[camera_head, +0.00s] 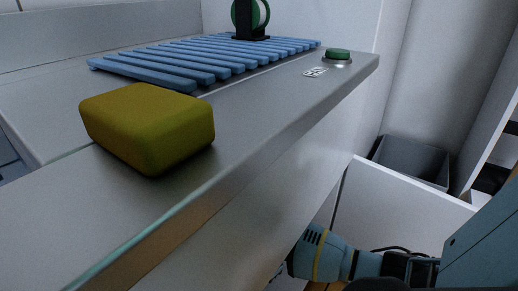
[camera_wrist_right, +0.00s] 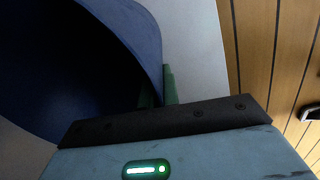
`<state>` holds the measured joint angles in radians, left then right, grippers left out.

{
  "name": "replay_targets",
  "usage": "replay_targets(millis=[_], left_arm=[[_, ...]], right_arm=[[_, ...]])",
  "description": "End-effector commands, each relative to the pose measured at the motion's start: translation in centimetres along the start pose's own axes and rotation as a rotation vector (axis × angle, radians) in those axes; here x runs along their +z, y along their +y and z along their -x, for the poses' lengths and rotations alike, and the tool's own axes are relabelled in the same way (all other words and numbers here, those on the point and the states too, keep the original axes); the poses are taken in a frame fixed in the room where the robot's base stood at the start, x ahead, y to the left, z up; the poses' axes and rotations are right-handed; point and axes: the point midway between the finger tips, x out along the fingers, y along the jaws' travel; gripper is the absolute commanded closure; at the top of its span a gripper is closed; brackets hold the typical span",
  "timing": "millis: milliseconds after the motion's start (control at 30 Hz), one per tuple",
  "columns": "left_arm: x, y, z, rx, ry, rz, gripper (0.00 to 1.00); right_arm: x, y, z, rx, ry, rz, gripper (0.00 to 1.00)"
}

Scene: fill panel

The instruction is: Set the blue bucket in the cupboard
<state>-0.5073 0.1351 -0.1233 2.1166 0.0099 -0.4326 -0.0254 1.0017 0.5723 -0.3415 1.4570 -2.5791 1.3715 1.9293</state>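The blue bucket (camera_wrist_right: 135,25) fills the left of the right wrist view, with its dark inside facing the camera. My right gripper (camera_wrist_right: 158,88) has its green fingers on either side of the bucket's wall at the rim, one inside and one outside, and appears shut on it. In the head view my right arm reaches down at the bottom right; its gripper and the bucket are hidden below the counter's edge. My left gripper is in neither view. I cannot identify the cupboard for certain.
A grey counter (camera_head: 250,140) crosses the head view, bearing a yellow block (camera_head: 150,130), a blue slatted rack (camera_head: 205,60) and a green button (camera_head: 338,54). A grey open bin (camera_head: 412,160) stands behind a white panel (camera_head: 390,215). Brown planks (camera_wrist_right: 265,50) show in the wrist view.

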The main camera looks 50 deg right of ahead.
Motion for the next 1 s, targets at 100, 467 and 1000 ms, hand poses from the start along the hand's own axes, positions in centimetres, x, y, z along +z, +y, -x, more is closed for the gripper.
replay_targets(millis=[100, 467, 1000], left_arm=[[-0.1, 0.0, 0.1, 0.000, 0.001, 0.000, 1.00], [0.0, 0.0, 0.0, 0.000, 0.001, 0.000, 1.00], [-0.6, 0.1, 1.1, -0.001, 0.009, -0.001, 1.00]], right_arm=[[0.0, 0.1, 0.2, 0.004, 0.000, 0.000, 1.00], [0.0, 0.0, -0.1, 0.000, 0.000, 0.000, 0.75], [0.0, 0.1, 2.3, 0.002, 0.000, 0.001, 0.75]])
